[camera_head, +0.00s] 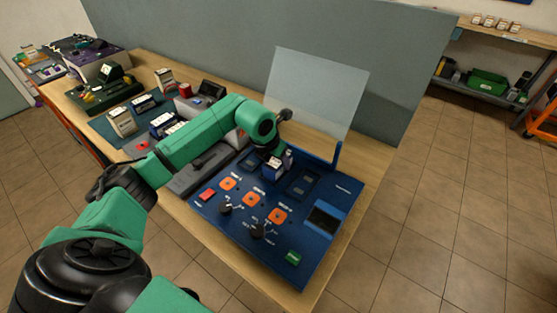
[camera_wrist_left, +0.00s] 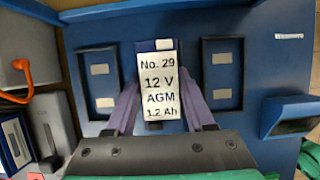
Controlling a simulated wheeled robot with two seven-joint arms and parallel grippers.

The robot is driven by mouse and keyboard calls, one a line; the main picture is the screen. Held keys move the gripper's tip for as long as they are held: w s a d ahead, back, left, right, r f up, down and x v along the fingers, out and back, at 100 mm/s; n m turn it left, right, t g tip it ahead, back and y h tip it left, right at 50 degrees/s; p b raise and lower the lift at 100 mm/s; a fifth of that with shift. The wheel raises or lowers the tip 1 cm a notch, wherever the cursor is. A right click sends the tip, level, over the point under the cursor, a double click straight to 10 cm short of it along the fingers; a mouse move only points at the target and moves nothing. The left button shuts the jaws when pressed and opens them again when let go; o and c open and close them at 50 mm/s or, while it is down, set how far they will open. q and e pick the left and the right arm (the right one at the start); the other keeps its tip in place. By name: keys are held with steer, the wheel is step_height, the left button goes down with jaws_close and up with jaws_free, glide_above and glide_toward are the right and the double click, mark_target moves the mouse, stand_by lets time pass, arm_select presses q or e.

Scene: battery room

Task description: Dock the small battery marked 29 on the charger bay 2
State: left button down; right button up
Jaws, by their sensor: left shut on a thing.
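My left gripper (camera_wrist_left: 162,108) is shut on a small blue battery (camera_wrist_left: 160,84) with a white label reading "No. 29, 12 V AGM 1.2 Ah". The battery (camera_head: 275,170) also shows in the head view, upright under my left gripper (camera_head: 274,155), at the back of the blue charger (camera_head: 218,207). In the left wrist view it stands between two empty recessed bays, the left one (camera_wrist_left: 100,82) and the right one (camera_wrist_left: 222,72), each with two metal contact plates. The middle bay is hidden behind it. I cannot tell whether the battery touches the charger. My right gripper is not in view.
A clear upright panel (camera_head: 316,90) stands behind the charger. The charger front has orange buttons (camera_head: 251,199), dark knobs, a red button (camera_head: 207,194), a green button (camera_head: 293,258) and a screen (camera_head: 325,217). Other batteries (camera_head: 122,122) stand on the table at left.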

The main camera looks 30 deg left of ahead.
mark_target(274, 163)
arm_select(q)
steer(key=shift+f, duration=0.1)
steer(key=c, duration=0.5)
jaws_free()
steer(key=shift+c, duration=0.2)
steer(key=p+v, duration=0.3)
steer(key=v, duration=0.2)
steer(key=shift+s+r, duration=0.1)
steer(key=shift+r, duration=0.3)
steer(key=shift+p+v, duration=1.55)
steer(key=shift+v, duration=1.05)
steer(key=shift+s, duration=0.15)
steer(key=shift+f, duration=0.1)
